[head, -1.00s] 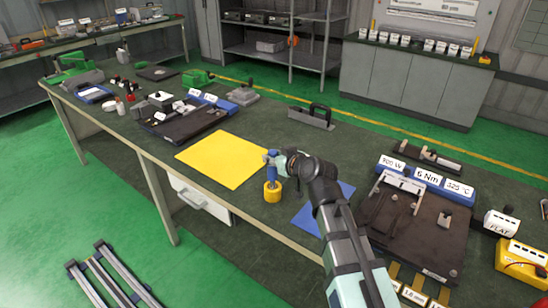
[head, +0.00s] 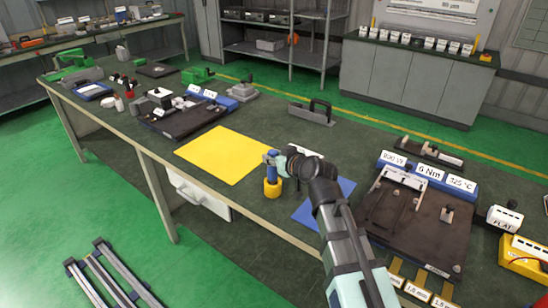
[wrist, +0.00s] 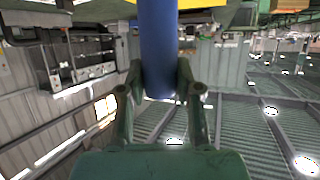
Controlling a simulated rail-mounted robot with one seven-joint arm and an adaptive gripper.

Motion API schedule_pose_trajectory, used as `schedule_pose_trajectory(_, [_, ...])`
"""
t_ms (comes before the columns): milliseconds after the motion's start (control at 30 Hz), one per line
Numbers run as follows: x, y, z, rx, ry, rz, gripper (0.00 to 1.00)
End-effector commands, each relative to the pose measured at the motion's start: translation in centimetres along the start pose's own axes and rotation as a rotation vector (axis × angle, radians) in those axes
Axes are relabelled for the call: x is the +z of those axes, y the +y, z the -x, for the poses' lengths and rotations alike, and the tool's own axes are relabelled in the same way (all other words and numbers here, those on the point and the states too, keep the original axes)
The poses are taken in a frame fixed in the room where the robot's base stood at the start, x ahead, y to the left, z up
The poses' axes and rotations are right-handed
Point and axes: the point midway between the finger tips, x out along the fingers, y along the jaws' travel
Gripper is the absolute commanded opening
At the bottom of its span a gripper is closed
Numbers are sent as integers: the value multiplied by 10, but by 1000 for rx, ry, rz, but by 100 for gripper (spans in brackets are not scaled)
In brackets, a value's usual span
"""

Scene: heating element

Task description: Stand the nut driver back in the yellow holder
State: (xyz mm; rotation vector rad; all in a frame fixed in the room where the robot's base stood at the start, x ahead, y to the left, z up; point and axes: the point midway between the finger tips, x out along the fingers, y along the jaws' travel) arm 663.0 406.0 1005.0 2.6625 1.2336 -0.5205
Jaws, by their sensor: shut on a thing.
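The nut driver's blue handle (head: 272,174) stands roughly upright at the yellow holder (head: 272,188), near the front edge of the bench. Its lower end is hidden, and I cannot tell how deep it sits in the holder. My gripper (head: 268,158) is at the upper part of the handle, with my arm reaching in from the right. In the wrist view the blue handle (wrist: 157,45) runs between the two fingers of my gripper (wrist: 158,88), which are shut on it.
A yellow mat (head: 222,155) lies left of the holder and a blue mat (head: 318,207) lies to its right. A dark plate fixture (head: 410,225) is farther right. A grey block with a handle (head: 311,114) stands behind. The bench's front edge is close to the holder.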

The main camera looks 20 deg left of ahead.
Motion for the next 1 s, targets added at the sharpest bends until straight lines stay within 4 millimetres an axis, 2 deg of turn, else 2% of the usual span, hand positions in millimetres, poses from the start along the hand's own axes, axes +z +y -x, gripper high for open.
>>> schedule_pose_trajectory(267, [6,0,-2,1,2,0,0])
schedule_pose_trajectory(300, [5,0,-2,1,2,0,40])
schedule_pose_trajectory(367, [5,0,-2,1,2,0,62])
schedule_pose_trajectory(767, [6,0,2,0,-1,0,63])
schedule_pose_trajectory(867, [7,0,11,1,0,0,63])
schedule_pose_trajectory(1000, [7,0,34,2,2,0,63])
